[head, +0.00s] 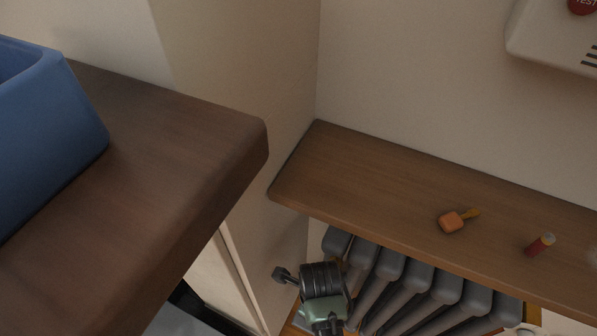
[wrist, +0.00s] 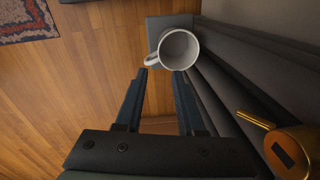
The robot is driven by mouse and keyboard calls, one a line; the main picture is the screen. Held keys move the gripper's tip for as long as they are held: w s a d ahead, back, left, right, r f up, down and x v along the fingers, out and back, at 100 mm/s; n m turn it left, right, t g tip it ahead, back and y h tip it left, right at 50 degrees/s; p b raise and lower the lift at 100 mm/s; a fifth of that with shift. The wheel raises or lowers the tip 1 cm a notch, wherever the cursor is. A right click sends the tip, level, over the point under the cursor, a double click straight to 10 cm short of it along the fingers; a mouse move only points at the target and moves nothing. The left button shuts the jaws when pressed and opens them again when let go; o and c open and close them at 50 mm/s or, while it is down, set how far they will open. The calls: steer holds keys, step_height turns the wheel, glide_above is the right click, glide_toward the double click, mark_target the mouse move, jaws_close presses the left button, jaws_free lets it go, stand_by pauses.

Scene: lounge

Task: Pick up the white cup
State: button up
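The white cup (wrist: 179,50) is in the upper middle of the wrist view, seen from above into its empty-looking bowl. Its handle points left. It appears to be at a dark grey surface; what bears it is not clear. My gripper (wrist: 160,73) is open, with its two dark fingers spread apart. In the picture the fingertips lie just below the cup, one near the handle and one near the rim. Nothing is between the fingers. Whether a fingertip touches the cup cannot be told. I cannot make out the cup surely in the head view.
A wooden shelf (head: 360,180) above a grey radiator (head: 400,285) bears an orange object with a yellow handle (head: 452,222) and a red cylinder (head: 540,244). A blue container (head: 50,130) stands on a thick wooden top (head: 190,135). An orange-gold object (wrist: 292,150) is right of my gripper.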

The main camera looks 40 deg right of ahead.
steer(key=f+b, duration=0.2)
steer(key=f, duration=0.2)
steer(key=f+b, duration=0.2)
steer(key=f, duration=0.2)
steer(key=w+f+b, duration=0.1)
steer(key=f+b, duration=0.1)
steer(key=f, duration=0.3)
steer(key=shift+d, duration=0.3)
steer(key=shift+r, duration=0.1)
jaws_close()
stand_by(0.8)
